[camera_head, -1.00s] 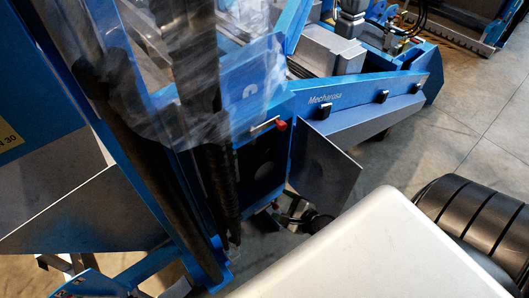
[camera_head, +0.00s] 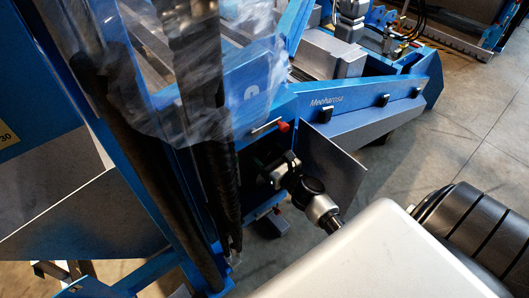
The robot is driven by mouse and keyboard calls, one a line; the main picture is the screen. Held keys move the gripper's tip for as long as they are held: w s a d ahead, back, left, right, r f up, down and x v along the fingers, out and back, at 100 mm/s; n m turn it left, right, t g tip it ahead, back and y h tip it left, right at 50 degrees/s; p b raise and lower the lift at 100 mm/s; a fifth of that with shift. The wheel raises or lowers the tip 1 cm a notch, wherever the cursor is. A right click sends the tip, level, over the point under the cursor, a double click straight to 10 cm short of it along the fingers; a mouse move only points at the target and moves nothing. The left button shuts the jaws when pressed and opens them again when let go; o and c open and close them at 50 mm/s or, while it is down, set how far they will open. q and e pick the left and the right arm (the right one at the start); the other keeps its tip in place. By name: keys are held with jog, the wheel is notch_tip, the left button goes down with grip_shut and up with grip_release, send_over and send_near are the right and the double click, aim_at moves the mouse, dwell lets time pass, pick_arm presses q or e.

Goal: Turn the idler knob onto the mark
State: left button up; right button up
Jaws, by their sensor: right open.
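My right gripper (camera_head: 277,168) is in the middle of the picture, in front of the dark opening in the blue machine frame (camera_head: 350,105). Its jaws are open and face left, into the opening. The arm's wrist runs down to the right from it. The idler knob cannot be made out; the gripper and shadow cover most of the opening. The mark cannot be made out either. Whether the fingers touch anything inside cannot be told. My left gripper is not in view.
A grey door panel (camera_head: 340,168) stands open just right of the gripper. Clear film and dark hoses (camera_head: 218,170) hang on the left.

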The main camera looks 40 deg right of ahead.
jog(key=shift+w+a, duration=0.1)
jog(key=shift+w, duration=0.65)
jog(key=c, duration=0.9)
jog(key=shift+n, duration=0.3)
